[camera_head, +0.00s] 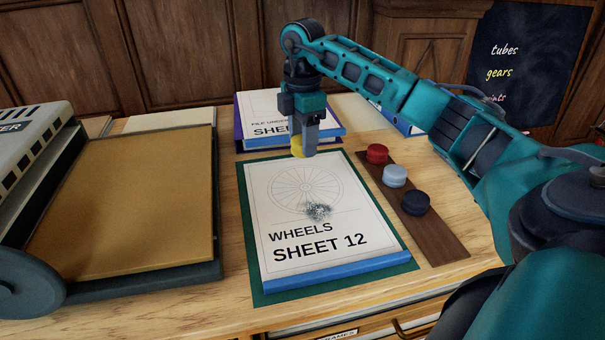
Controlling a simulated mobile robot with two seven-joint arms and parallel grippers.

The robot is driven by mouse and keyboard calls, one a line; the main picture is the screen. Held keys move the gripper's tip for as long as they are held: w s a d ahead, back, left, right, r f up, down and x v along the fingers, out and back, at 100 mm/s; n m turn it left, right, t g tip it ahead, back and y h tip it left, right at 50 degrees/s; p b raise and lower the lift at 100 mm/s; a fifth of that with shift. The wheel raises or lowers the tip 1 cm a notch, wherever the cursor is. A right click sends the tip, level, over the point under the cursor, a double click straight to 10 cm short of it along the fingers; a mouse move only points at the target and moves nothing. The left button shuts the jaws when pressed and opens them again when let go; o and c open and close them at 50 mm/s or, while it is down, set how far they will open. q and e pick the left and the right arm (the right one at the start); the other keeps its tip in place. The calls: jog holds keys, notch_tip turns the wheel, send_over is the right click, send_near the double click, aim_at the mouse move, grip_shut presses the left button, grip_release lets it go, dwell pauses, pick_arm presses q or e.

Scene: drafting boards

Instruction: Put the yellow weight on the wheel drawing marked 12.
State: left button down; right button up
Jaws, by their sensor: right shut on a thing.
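The wheel drawing (270,205), printed "WHEELS SHEET 12", tops a blue-edged stack on a green mat (254,270) at the middle of the desk. A grey smudge lies below its wheel. My right gripper (305,150) points down at the drawing's far edge, shut on the yellow weight (296,147). Its finger hides part of the weight. I cannot tell whether the weight touches the sheet. My left gripper is not in view.
Red (377,153), light blue (395,175) and dark blue (416,203) weights sit on a brown strip (440,239) at the right. Another sheet stack (258,109) lies behind. A large tan-topped machine (130,200) fills the left. A chalkboard (525,70) stands at back right.

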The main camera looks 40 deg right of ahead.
aim_at(302, 181)
notch_tip(302, 181, down, 7)
jog(key=shift+f+b, duration=0.1)
jog(key=shift+b, duration=0.65)
jog(key=shift+f, duration=0.1)
jog(key=shift+f, duration=0.15)
jog(key=o, duration=1.4)
jog(key=shift+o, duration=0.2)
